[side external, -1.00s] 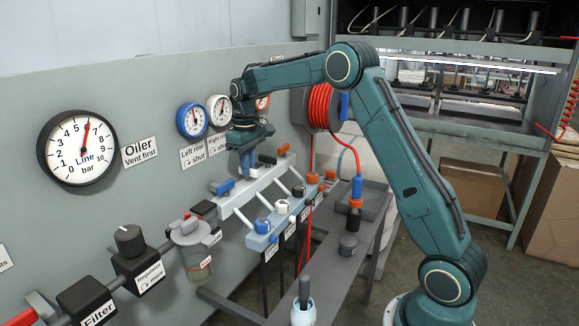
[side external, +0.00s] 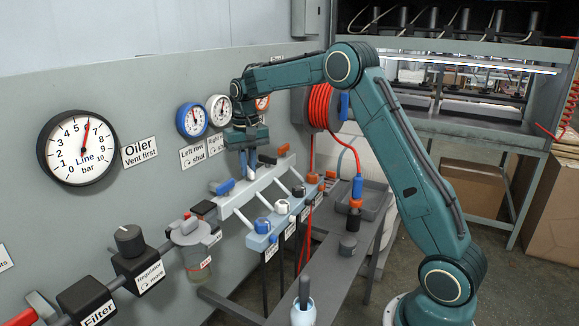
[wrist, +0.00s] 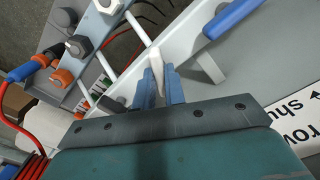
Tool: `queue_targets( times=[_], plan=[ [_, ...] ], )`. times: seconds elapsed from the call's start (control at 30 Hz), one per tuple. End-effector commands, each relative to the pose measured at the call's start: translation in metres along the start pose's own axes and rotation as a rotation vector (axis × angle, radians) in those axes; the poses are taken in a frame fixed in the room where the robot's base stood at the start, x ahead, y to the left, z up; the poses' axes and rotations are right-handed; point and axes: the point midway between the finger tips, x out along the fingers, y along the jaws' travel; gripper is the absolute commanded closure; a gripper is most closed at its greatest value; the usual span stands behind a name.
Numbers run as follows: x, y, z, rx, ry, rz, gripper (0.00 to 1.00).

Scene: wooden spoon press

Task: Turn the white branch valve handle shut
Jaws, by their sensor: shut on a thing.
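The white branch valve handle (wrist: 156,60) stands between the two blue-grey fingers of my gripper (wrist: 160,84) in the wrist view. My gripper is shut on it, with the handle's tip showing past the fingers. In the side view my gripper (side external: 248,164) points down at the pale branch manifold (side external: 238,204), and its fingers hide most of the handle. The blue branch handle (side external: 222,187) is to the left on the same manifold; it also shows in the wrist view (wrist: 232,17).
A dark handle (side external: 266,158) and an orange one (side external: 283,149) sit close to the right of my gripper. The lower block with blue, white and black knobs (side external: 282,206) is in front. The blue gauge (side external: 192,120) and white gauge (side external: 219,109) are on the panel behind.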

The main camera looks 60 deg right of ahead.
Motion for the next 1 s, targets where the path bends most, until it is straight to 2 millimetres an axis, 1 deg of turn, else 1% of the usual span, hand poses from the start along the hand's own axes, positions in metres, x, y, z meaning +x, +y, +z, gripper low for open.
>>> queue_targets(
  times=[0.7, 1.0],
  plan=[
    [-0.0011, 0.0001, -0.0009, 0.679, 0.004, -0.003, 1.0],
    [-0.0013, 0.0002, -0.001, 0.916, 0.005, -0.003, 1.0]
  ],
)
